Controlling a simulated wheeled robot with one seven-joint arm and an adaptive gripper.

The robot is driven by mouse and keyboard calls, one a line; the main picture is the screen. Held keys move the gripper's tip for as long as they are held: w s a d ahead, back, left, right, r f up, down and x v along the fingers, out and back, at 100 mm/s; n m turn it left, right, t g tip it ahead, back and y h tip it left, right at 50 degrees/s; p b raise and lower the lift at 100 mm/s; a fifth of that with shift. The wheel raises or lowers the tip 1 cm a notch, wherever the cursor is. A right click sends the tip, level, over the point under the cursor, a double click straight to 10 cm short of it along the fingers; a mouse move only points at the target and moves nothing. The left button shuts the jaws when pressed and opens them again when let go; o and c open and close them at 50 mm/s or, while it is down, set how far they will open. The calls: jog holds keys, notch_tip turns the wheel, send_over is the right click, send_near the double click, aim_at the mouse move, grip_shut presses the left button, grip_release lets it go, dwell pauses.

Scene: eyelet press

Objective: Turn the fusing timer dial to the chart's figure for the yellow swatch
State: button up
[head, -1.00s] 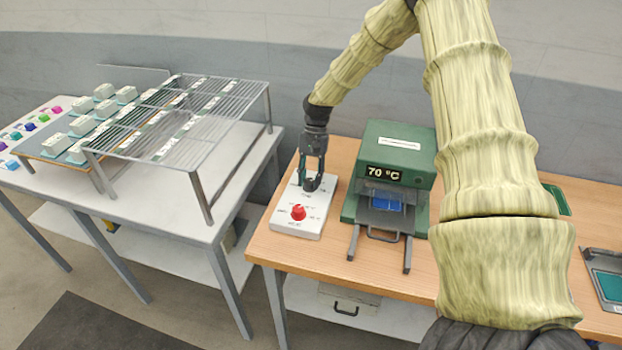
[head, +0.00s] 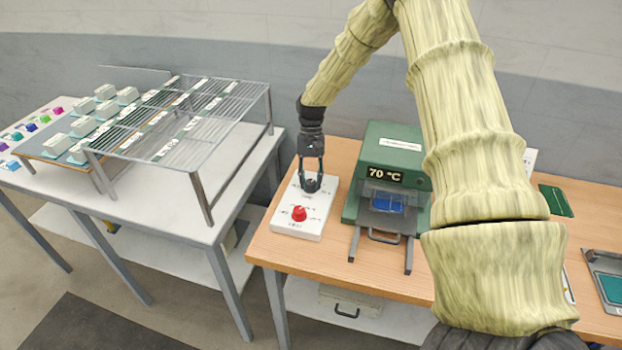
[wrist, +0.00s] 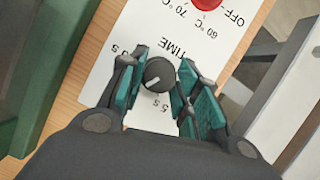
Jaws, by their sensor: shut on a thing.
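The timer dial is a small black knob (wrist: 158,73) with a white pointer line, beside the word TIME on a white control box (head: 318,222). In the wrist view its pointer aims down, roughly toward a mark reading 5 s. My gripper (wrist: 157,82) is shut on this knob, with one teal-padded finger on each side. In the head view my gripper (head: 311,178) reaches down onto the knob at the far end of the box. I cannot make out a yellow swatch or readable chart figures.
A red temperature knob (head: 299,213) sits on the same box, nearer the front. A green press (head: 398,150) showing 70 °C stands close on the right. A wire rack (head: 210,115) stands on the left table. My arm hides part of the wooden bench (head: 345,280).

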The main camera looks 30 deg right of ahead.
jog(key=o, duration=1)
jog(key=shift+r, duration=0.1)
jog(key=v, duration=1.2)
